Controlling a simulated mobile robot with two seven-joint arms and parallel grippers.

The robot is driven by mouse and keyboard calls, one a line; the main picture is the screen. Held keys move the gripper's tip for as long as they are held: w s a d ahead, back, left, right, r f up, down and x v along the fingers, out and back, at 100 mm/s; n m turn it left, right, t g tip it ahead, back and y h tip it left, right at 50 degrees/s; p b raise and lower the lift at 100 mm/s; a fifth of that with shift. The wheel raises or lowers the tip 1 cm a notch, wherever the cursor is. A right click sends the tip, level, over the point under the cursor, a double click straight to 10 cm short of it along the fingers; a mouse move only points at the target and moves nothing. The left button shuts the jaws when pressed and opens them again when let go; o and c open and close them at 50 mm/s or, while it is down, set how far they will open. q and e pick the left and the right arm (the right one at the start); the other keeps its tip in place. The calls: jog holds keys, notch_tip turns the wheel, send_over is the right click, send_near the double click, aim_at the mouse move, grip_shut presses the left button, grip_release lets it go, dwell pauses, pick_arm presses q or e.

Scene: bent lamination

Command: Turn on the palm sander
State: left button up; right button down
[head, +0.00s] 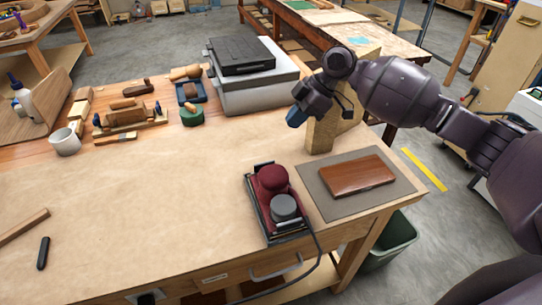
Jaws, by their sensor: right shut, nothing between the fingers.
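The palm sander (274,200) lies near the front right of the workbench. It has a dark red body with a round red knob at its far end, a grey round part (284,207) at its near end, and a black base. A black cord runs from it over the bench's front edge. My right gripper (294,118) is shut and empty, above the bench beyond the sander and in front of a wooden block. It is apart from the sander. Whether the sander is on cannot be told. My left gripper is not in view.
A brown board (358,176) on a grey mat (325,205) lies right of the sander. A wooden block (321,136) stands behind. The bench middle is clear.

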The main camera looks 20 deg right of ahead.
jog(key=shift+s+n+g, duration=0.4)
jog(key=shift+s+n, duration=0.25)
jog(key=shift+n, duration=0.15)
jog(key=x, duration=0.9)
jog(key=shift+f+p, duration=0.1)
jog(key=shift+p, duration=0.25)
notch_tip(320, 180, down, 3)
jog(key=shift+f, duration=0.15)
jog(key=shift+d+f, duration=0.1)
jog(key=shift+f, duration=0.6)
